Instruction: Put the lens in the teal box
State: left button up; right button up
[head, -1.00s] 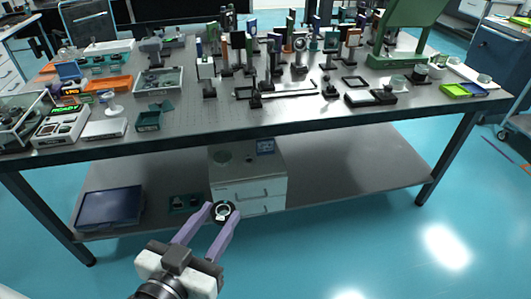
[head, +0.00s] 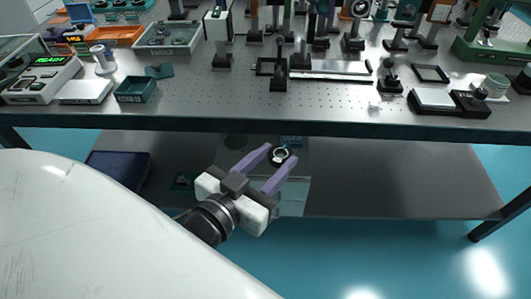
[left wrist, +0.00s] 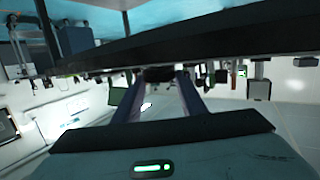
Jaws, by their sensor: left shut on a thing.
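The lens (head: 279,155) is a small round glass in a black ring mount. My left gripper (head: 278,162) is shut on it and holds it in front of the table, below the level of its top. In the left wrist view a dark piece shows between the purple fingers (left wrist: 158,85), too dim to make out. The teal box (head: 136,90) is a small open-topped dark teal tray near the front edge of the tabletop, up and to the left of the gripper. It looks empty. My right gripper is not in view.
The optical table (head: 300,112) has a thick front edge between my gripper and its top. A white scale (head: 86,91) stands left of the teal box, a grey bin (head: 168,38) behind it. Bare perforated tabletop lies right of the box. A lower shelf (head: 390,180) runs underneath.

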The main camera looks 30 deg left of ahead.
pick_arm(q)
notch_tip(320, 180, down, 11)
jog(key=w+b, duration=0.3)
jog(key=b, duration=0.7)
jog(key=n+g+y+b, duration=0.1)
jog(key=n+y+b, duration=0.35)
jog(key=b, duration=0.45)
send_over(264, 166)
jog(key=s+a, duration=0.3)
jog(key=shift+m+y, duration=0.35)
jog(key=f, duration=1.5)
jog(key=shift+s+f, duration=0.2)
jog(key=shift+f, duration=0.7)
notch_tip(264, 166, down, 2)
jog(key=shift+f+b, duration=0.25)
jog(key=shift+b, duration=0.45)
jog(key=shift+f, duration=0.4)
jog(key=shift+r, duration=0.1)
jog(key=o, duration=1)
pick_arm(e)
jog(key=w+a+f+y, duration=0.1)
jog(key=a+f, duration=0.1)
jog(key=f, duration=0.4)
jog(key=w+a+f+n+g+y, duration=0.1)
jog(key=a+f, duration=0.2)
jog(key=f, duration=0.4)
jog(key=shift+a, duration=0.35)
pick_arm(q)
jog(key=shift+o, duration=0.2)
